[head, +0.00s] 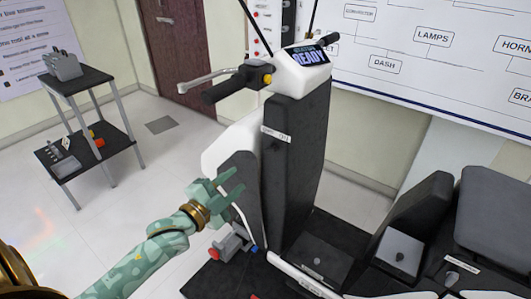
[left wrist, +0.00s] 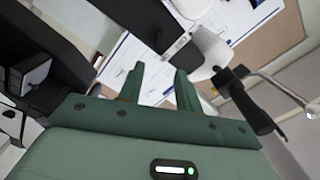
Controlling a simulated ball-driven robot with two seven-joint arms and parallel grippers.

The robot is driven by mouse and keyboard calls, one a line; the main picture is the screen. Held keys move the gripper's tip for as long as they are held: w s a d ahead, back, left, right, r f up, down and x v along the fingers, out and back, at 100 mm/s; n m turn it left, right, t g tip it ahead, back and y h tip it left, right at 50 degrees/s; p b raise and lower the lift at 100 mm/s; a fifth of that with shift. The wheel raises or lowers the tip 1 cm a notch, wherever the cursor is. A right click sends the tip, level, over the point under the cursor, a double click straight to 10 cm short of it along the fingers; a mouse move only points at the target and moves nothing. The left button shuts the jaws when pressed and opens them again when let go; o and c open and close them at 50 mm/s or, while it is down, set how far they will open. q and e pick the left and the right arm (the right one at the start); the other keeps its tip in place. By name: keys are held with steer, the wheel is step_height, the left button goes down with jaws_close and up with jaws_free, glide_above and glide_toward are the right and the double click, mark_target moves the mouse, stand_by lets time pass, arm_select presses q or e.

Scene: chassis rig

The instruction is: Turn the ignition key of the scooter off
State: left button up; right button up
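The scooter rig has a black front column (head: 292,165) with white panels and a lit display (head: 308,56) reading "READY". A small white label strip (head: 276,134) is on the column's left edge; its text is too small to read. A similar strip (left wrist: 176,46) shows in the left wrist view. I cannot make out the ignition key in either view. My left gripper (head: 238,180) is in front of the column's lower left side, below the label. Its two green fingers are apart and empty, also in the left wrist view (left wrist: 158,82). My right gripper is not in view.
The left handlebar grip (head: 222,91) and brake lever (head: 207,78) stick out above my left gripper. A grey vise-like part (head: 232,243) sits low beside the column. The seat (head: 492,215) is at right. A small shelf cart (head: 85,80) stands at far left, with open floor between.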

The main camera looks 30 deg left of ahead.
mark_target(269, 151)
arm_select(q)
steer(key=w, duration=0.4)
steer(key=w+d+b, duration=0.1)
steer(key=w, duration=0.3)
steer(key=w+b, duration=0.1)
steer(key=w, duration=0.4)
steer(key=shift+w+d+f, duration=0.1)
steer(key=shift+d+f, duration=0.1)
steer(key=shift+d, duration=0.15)
steer(key=shift+w+d+r, duration=0.1)
steer(key=shift+w, duration=0.4)
jaws_close()
